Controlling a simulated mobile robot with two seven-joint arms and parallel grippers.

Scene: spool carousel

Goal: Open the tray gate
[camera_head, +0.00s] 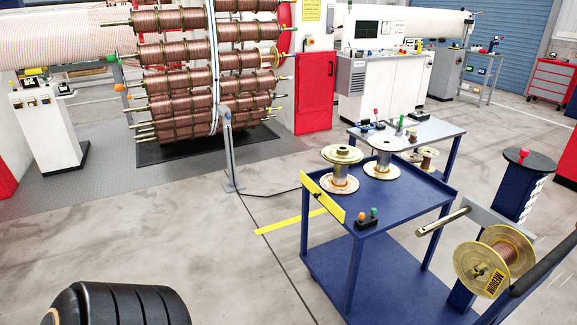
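A yellow plate (322,197), which looks like the tray gate, stands along the left edge of the blue tray cart (408,215). It looks upright and closes off that side. A small black box with an orange and a green button (367,219) sits at the cart's front left corner, beside the plate. Neither of my grippers is in view.
A spool marked MEDIUM (495,262) hangs at the right, by a metal rod (443,222) and a blue post with a red button (520,175). A grey post (229,150) stands before the copper spool carousel (205,70).

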